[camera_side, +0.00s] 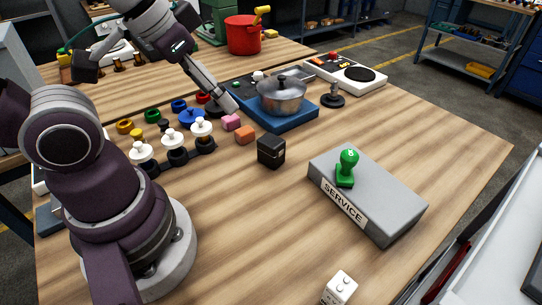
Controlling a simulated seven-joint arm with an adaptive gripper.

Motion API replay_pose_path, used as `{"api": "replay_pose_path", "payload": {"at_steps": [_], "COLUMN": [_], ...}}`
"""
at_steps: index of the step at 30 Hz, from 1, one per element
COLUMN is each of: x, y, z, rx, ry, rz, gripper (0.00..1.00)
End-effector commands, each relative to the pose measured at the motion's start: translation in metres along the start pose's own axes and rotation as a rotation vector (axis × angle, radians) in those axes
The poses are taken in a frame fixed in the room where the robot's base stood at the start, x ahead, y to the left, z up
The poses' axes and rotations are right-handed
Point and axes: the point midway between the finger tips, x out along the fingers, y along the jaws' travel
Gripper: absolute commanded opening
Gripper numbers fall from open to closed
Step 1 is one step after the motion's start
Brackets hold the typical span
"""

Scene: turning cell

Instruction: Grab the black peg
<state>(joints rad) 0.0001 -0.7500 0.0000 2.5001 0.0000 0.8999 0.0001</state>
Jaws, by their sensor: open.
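I cannot tell from this view whether the tips touch anything. Which thing is the black peg is not certain. A small dark piece (163,126) stands among the coloured rings, left of my gripper. A dark upright piece with a round base (334,98) stands to the right, beside the blue tray. Another dark shape (214,109) is partly hidden behind my gripper.
White-topped pieces (174,140) stand at left. A grey SERVICE box (390,205) carries a green stamp (347,165).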

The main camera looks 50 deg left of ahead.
Motion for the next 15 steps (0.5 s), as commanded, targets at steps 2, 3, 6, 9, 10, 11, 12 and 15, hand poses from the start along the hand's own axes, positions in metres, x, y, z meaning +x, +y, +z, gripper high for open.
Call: {"api": "replay_pose_path", "payload": {"at_steps": [2, 3, 6, 9, 10, 11, 12, 15], "x": [0.000, 0.000, 0.000, 0.001, 0.003, 0.006, 0.010, 0.023], "y": [0.000, 0.000, 0.000, -0.005, -0.010, -0.019, -0.034, -0.084], "z": [0.000, 0.000, 0.000, -0.001, -0.002, -0.003, -0.004, 0.003], "rx": [0.000, 0.000, 0.000, -0.045, -0.098, -0.176, -0.316, -0.755], "ry": [0.000, 0.000, 0.000, -0.014, -0.032, -0.056, -0.097, -0.206], "rz": [0.000, 0.000, 0.000, -0.012, -0.026, -0.046, -0.081, -0.189], "gripper": [0.62, 0.62, 0.62, 0.62, 0.62, 0.62, 0.62, 0.62]}}
